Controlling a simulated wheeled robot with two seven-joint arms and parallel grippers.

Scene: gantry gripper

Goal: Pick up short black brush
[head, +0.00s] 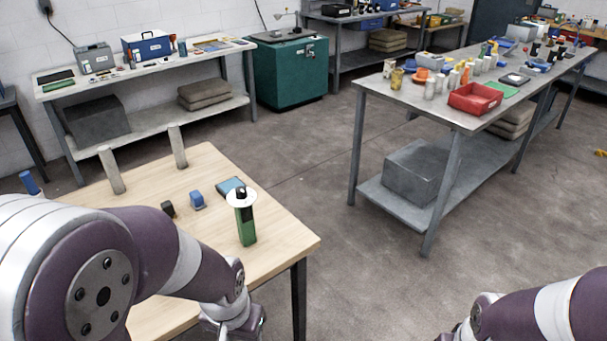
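A wooden table (270,262) stands at the lower left. A small short black object (168,209) sits on it, left of a blue item (196,201). It may be the short black brush, but it is too small to tell for sure. My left arm comes in from the left over the table's near part, and its wrist runs out of the bottom edge near the table's front corner. My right arm shows only at the lower right corner. Neither gripper's fingers can be seen.
On the table stand a green bottle-like object (246,226) with a white disc, a flat blue-black item (230,186) and two upright pale cylinders (111,170) (178,146). A cluttered grey workbench (438,110) stands at the right. The floor between is clear.

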